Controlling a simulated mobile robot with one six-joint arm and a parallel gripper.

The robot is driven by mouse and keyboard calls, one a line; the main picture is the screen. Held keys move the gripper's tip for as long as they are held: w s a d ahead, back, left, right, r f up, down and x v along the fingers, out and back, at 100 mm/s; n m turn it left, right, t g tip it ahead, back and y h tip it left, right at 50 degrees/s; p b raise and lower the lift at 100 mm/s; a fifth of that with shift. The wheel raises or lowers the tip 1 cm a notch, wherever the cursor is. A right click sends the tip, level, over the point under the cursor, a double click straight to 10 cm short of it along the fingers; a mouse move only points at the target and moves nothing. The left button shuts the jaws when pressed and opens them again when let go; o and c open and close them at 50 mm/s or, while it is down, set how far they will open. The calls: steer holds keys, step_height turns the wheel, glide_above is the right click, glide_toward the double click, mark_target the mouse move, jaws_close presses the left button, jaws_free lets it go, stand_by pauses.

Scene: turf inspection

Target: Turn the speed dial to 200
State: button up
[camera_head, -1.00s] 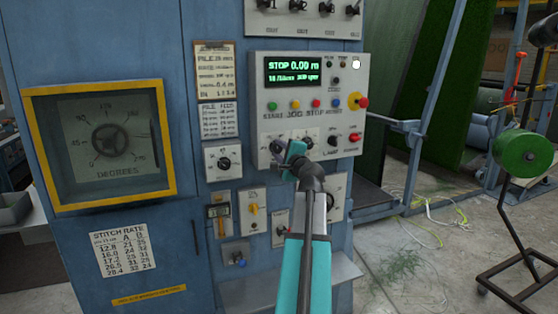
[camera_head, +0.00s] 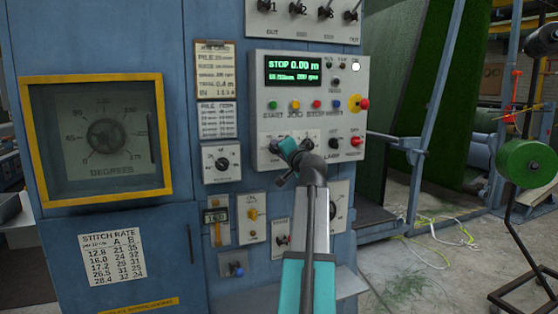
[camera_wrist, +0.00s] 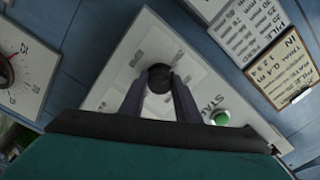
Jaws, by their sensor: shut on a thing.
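The grey control panel (camera_head: 310,110) is on the blue cabinet. In the wrist view a black round knob (camera_wrist: 160,78) sits on a pale plate on that panel, between the two fingers of my gripper (camera_wrist: 159,88). My gripper is shut on this knob. The green display (camera_head: 293,71) reads STOP 0.00 m. Its small second line is blurred and seems to end in 200 rpm.
Coloured buttons (camera_head: 317,104) run just above my gripper, with a red emergency stop (camera_head: 363,103) to the right. A LAMP knob (camera_head: 334,144) and a red button (camera_head: 356,142) are beside my wrist. A smaller dial (camera_head: 222,163) is at lower left.

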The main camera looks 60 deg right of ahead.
steer(key=shift+f+n+b, duration=0.1)
steer(key=shift+n+b, duration=1.2)
steer(key=shift+n, duration=0.2)
steer(key=o, duration=1)
steer(key=shift+o, duration=0.2)
steer(key=shift+s+a, duration=0.1)
steer(key=v, duration=1.3)
steer(key=shift+s+a, duration=0.2)
